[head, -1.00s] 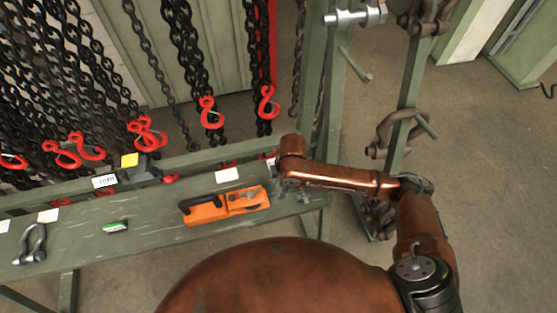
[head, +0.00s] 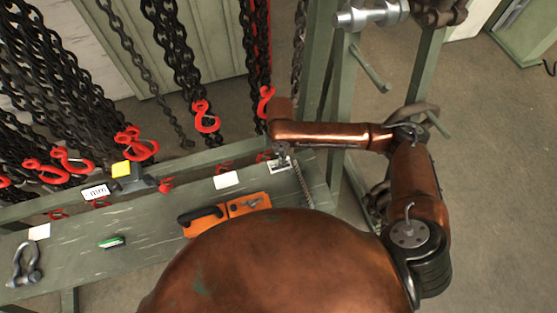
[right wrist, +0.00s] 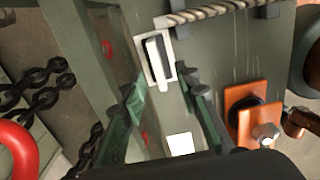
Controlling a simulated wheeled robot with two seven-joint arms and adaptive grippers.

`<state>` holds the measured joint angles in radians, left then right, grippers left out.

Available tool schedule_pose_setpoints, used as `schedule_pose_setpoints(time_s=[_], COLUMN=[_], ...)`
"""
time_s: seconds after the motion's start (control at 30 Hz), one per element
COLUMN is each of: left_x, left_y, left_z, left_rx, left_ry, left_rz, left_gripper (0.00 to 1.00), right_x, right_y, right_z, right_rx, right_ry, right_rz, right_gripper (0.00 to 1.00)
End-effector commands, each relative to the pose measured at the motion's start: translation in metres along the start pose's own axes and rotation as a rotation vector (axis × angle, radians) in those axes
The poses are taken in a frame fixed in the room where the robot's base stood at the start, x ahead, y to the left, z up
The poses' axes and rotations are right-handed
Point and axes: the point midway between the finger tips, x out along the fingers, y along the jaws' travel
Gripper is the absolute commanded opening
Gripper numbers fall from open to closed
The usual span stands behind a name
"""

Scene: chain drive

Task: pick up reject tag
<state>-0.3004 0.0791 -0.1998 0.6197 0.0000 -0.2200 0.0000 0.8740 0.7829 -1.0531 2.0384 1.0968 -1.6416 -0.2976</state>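No tag with readable reject marking shows. A white-rimmed plate (right wrist: 157,62) with a pale upright bar on it lies on the green bench and is the most tag-like thing near my right gripper; I cannot tell if it is the reject tag. My right gripper (right wrist: 166,92) is open, its two fingers apart with the plate just beyond and between their tips. In the head view my right gripper (head: 281,156) is over the bench's right end, partly hidden by the arm, with the plate (head: 281,166) beneath it. My left gripper is not in view.
An orange tool (head: 225,213) and a white card (head: 226,180) lie left of the gripper on the bench (head: 150,232). Black chains with red hooks (head: 206,117) hang behind. Green rack posts (head: 318,80) stand close right.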

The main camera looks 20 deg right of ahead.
Motion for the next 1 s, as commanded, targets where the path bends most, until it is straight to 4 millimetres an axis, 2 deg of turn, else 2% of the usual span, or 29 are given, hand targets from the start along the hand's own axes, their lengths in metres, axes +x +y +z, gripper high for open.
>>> schedule_pose_setpoints(time_s=[0.1, 0.23, 0.43, 0.57, 0.67, 1.0], left_x=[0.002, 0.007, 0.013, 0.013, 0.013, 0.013], left_y=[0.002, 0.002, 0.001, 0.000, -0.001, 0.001], left_z=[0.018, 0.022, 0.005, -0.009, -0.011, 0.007], left_rx=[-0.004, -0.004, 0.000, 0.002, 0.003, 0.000], left_ry=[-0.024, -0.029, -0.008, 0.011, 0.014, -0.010], left_rz=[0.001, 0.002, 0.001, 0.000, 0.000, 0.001], left_gripper=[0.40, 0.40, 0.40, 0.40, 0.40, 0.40], right_x=[0.009, 0.026, 0.053, 0.055, 0.054, 0.054], right_y=[0.000, 0.002, 0.003, 0.003, 0.004, 0.004], right_z=[0.003, 0.002, 0.001, 0.001, 0.000, 0.000], right_rx=[0.006, 0.008, 0.006, 0.004, 0.002, 0.002], right_ry=[0.000, 0.000, 0.000, 0.000, 0.000, 0.000], right_rz=[-0.002, -0.002, -0.001, 0.001, 0.001, 0.001], right_gripper=[0.29, 0.29, 0.29, 0.29, 0.29, 0.06])
